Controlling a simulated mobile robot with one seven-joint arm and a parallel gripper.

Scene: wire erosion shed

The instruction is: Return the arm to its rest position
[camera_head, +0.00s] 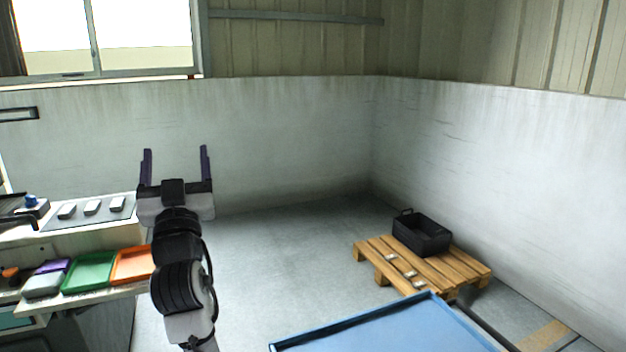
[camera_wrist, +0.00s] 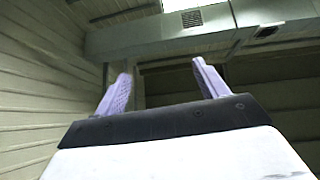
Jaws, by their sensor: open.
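My gripper (camera_head: 176,165) is raised at the left of the head view, with its two purple fingers pointing up and spread apart. Nothing is between them. In the wrist view the gripper (camera_wrist: 160,95) also shows open and empty, with the upper walls and ceiling of the shed behind it. My arm rises from the bottom of the head view and hides part of the floor and the right end of the bench.
At the left, a bench bears a green tray (camera_head: 88,272), an orange tray (camera_head: 132,266) and a grey plate (camera_head: 60,218) with grey blocks. A blue-topped surface (camera_head: 390,335) is at the bottom. A black crate (camera_head: 422,238) sits on a wooden pallet (camera_head: 462,266). Middle floor is clear.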

